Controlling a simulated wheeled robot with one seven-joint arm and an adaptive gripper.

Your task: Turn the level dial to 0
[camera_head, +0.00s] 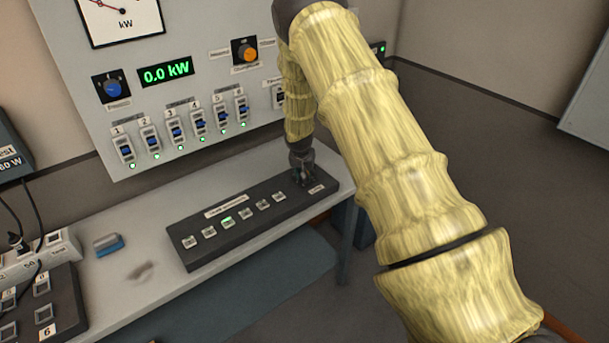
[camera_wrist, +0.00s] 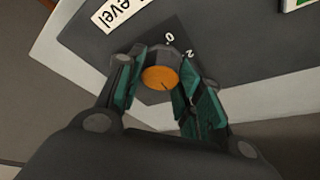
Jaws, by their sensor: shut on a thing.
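The level dial (camera_wrist: 160,77) has an orange cap and a dark grey body. It sits on a dark plate next to a white "Level" label (camera_wrist: 128,8). The marks 0 (camera_wrist: 170,38) and 2 (camera_wrist: 190,53) show on the plate beyond it. A short dark line shows on the cap, but I cannot clearly read the setting. My gripper (camera_head: 302,174) is down at the right end of the dark console on the table. Its two green-padded fingers stand on either side of the dial, shut on it. In the head view my gripper hides the dial.
The long dark console (camera_head: 225,250) carries a row of small buttons, one lit green. Behind it a panel has blue faders (camera_head: 176,131), a 0.0 kW display (camera_head: 166,72), a blue knob (camera_head: 113,89) and an orange knob (camera_head: 248,53). A blue sponge-like block (camera_head: 109,245) lies on the left.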

